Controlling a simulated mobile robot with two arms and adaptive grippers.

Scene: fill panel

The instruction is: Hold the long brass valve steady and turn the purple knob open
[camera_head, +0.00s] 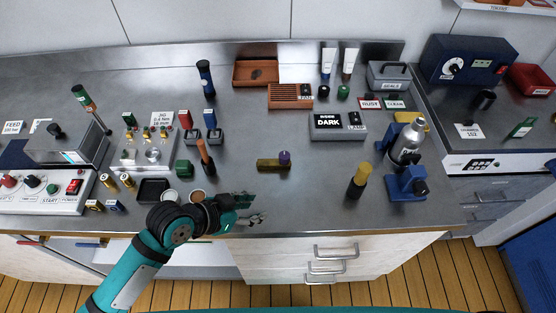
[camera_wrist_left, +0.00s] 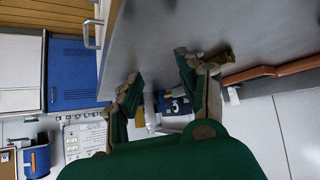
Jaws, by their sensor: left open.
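The long brass valve (camera_head: 270,165) lies on the steel bench near the middle of the head view. Its purple knob (camera_head: 284,156) stands up near its right end. My left gripper (camera_head: 255,208) is open and empty, in front of the valve and apart from it, near the bench's front edge. In the left wrist view its two green fingers (camera_wrist_left: 157,66) are spread, with bare bench between the tips. A brass-coloured piece (camera_wrist_left: 222,57) shows partly behind one finger there; I cannot tell for sure that it is the valve. My right gripper is not in view.
An orange-handled tool (camera_head: 205,155) stands left of the valve, behind my left arm. The bench around the valve is clear.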

